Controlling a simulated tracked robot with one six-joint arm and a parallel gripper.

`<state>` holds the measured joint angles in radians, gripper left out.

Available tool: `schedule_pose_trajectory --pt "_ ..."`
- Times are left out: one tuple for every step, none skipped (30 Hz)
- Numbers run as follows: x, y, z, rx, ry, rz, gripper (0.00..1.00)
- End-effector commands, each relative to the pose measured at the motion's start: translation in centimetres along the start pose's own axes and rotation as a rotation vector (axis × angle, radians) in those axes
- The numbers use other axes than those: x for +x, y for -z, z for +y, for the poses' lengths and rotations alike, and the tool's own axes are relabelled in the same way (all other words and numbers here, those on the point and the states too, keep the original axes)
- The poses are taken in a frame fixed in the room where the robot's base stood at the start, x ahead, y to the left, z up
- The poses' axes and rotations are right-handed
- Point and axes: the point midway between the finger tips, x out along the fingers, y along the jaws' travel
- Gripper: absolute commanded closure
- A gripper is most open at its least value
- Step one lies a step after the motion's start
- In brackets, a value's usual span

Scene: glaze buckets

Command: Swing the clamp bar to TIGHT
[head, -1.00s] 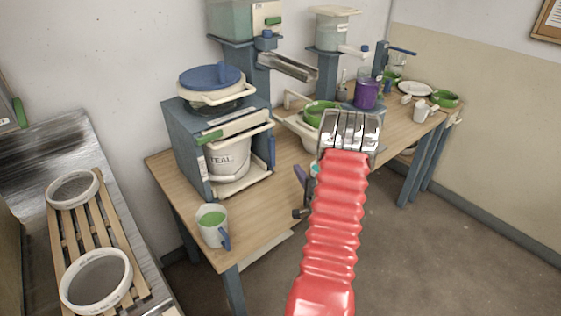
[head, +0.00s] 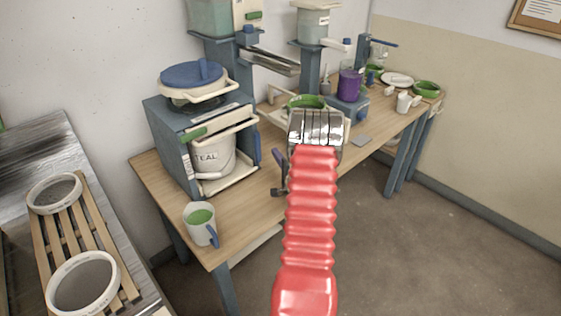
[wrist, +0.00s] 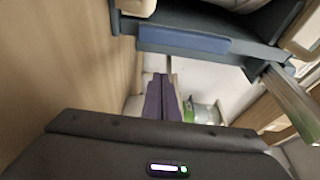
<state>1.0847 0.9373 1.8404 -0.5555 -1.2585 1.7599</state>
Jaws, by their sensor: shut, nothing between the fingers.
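The blue-grey cabinet (head: 172,150) on the bench holds a white bucket (head: 213,163) marked TEAL. A pale bar with a green end (head: 192,134) runs across its front above the bucket; it looks like the clamp bar, but no TIGHT mark is readable. A blue upright piece (head: 257,150) is at the cabinet's right edge. My gripper (wrist: 162,80) shows in the wrist view as purple fingers closed together and empty. Blue-grey framework with a blue strip (wrist: 185,40) is beyond the fingers, apart from them. In the head view my arm is right of the cabinet, and its fingers are mostly hidden.
A mug of green glaze (head: 201,224) stands at the bench's front left corner. A blue-lidded pot (head: 193,84) sits on the cabinet. A purple pot (head: 350,84) and green bowls are farther back. A slatted rack (head: 85,228) with two sieves is at left. Floor at right is clear.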

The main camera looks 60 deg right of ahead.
Motion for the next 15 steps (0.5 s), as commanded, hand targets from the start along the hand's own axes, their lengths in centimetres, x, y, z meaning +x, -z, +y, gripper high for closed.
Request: schedule_pose_trajectory --pt "0.5 -0.1 0.1 0.0 0.0 -0.001 1.0" --pt "0.8 -0.1 0.1 0.0 0.0 -0.001 1.0" --pt "1.1 -0.1 0.1 0.0 -0.001 -0.001 1.0" --pt "1.4 -0.1 0.0 0.0 0.0 -0.001 1.0" --pt "1.6 -0.1 0.0 -0.001 0.001 -0.001 1.0" --pt "2.0 -0.1 0.0 -0.001 0.001 -0.002 1.0" --pt "2.2 -0.1 0.0 -0.001 0.0 -0.002 1.0" --pt "2.4 -0.1 0.0 -0.001 0.0 -0.002 1.0" --pt "2.6 -0.2 0.0 -0.001 -0.001 -0.002 1.0" --pt "2.4 -0.6 0.0 0.0 -0.002 -0.003 1.0" --pt "2.3 -0.9 0.0 0.001 -0.002 -0.003 1.0" --pt "2.2 -1.2 0.0 0.001 -0.001 -0.002 1.0" --pt "2.1 -1.4 0.0 0.001 -0.001 -0.002 1.0" --pt "2.0 -1.7 0.0 0.001 -0.001 -0.002 1.0" --pt "1.8 -2.0 0.0 0.0 -0.002 -0.002 1.0"
